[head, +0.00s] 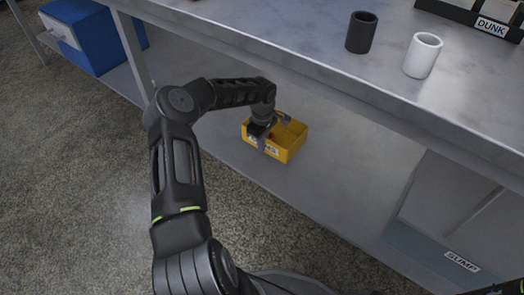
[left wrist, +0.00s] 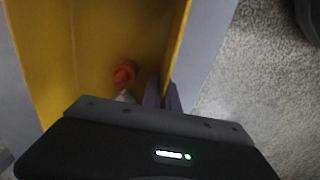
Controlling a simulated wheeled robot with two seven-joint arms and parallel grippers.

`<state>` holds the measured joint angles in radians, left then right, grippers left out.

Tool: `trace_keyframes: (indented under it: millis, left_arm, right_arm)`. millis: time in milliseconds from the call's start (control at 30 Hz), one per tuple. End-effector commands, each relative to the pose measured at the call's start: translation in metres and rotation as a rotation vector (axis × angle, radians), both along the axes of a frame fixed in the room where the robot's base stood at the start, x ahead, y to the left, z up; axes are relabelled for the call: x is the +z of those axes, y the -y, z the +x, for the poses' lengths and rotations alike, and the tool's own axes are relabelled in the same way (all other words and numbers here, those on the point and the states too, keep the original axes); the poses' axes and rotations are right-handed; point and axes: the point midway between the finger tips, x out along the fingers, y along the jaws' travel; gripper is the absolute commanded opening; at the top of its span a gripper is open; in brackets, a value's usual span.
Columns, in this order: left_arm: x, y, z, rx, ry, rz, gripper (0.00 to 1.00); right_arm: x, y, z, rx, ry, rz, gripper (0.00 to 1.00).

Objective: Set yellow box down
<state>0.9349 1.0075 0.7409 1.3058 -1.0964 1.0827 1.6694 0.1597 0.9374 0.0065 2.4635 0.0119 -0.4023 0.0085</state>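The yellow box (head: 291,148) is an open-topped bin with a partly covered white label on its front. It is at the lower shelf (head: 335,185) under the workbench, looking roughly level; I cannot tell whether its bottom touches the shelf. My left gripper (head: 266,143) reaches down to the box's front wall. In the left wrist view, the purple fingers of the left gripper (left wrist: 162,98) are on either side of the yellow box's wall (left wrist: 181,40), close together on it. A small orange object (left wrist: 125,73) lies inside the box. My right gripper is out of view.
The grey workbench top (head: 300,30) overhangs the shelf. A black cup (head: 361,32) and a white cup (head: 422,55) stand on it. Shelf space around the yellow box is clear.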

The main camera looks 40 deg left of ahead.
Motion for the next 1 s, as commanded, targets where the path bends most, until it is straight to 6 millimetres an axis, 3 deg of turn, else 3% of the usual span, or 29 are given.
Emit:
trace_keyframes:
  millis: [233,667,900,1000]
  left_arm:
    - [-0.035,0.000,0.000,0.001,0.001,-0.003,0.00]
    - [-0.039,0.000,0.000,0.000,0.000,0.000,0.00]
    - [-0.039,0.000,0.000,0.001,-0.001,-0.001,0.22]
    - [-0.039,0.000,0.000,0.001,-0.001,-0.001,0.25]
  right_arm:
    - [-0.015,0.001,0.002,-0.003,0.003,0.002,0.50]
    - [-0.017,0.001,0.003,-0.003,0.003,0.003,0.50]
    - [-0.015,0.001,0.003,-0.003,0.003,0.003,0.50]
    - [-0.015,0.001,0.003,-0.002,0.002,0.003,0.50]
